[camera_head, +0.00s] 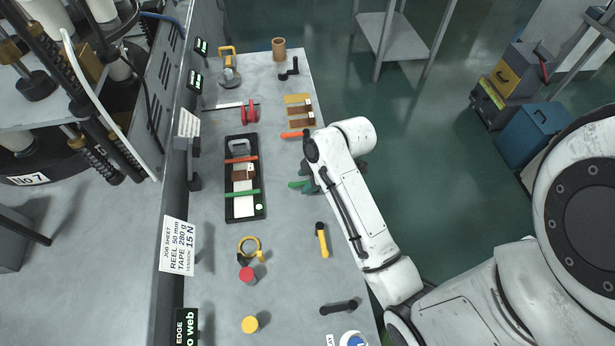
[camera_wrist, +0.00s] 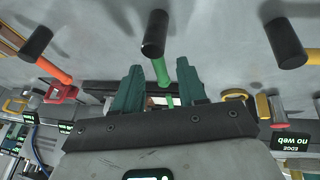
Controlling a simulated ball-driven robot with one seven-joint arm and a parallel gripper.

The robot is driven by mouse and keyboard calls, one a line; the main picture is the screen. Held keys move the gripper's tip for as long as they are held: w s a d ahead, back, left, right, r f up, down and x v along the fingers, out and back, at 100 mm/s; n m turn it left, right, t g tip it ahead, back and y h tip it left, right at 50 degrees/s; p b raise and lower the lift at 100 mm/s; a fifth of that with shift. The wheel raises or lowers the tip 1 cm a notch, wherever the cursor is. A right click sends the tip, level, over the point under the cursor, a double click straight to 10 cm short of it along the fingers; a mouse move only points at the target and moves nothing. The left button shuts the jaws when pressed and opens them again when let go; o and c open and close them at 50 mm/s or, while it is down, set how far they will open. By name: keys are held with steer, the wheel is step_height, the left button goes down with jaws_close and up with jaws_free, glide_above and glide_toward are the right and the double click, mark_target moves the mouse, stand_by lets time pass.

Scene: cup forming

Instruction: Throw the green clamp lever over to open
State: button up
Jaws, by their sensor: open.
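The green clamp lever (camera_wrist: 161,72) has a green stem and a black cylindrical knob, clear in the wrist view. In the head view its green part (camera_head: 297,184) shows at the right side of the bench, partly hidden by my arm. My gripper (camera_wrist: 159,65) is open, with one teal finger on each side of the green stem in the wrist view. I cannot tell whether either finger touches it. In the head view my gripper (camera_head: 309,184) is mostly hidden beside the lever. A green bar (camera_head: 243,193) crosses the black tray (camera_head: 229,213) to the left.
An orange lever (camera_head: 292,135) with a black knob is farther up the bench, and a yellow one (camera_head: 322,240) is nearer. An orange bar (camera_head: 241,159) also crosses the tray. A yellow ring (camera_head: 249,246) and a red knob (camera_head: 247,274) stand below the tray.

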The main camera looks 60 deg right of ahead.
steer(key=shift+f, duration=0.1)
steer(key=shift+c, duration=0.5)
jaws_close()
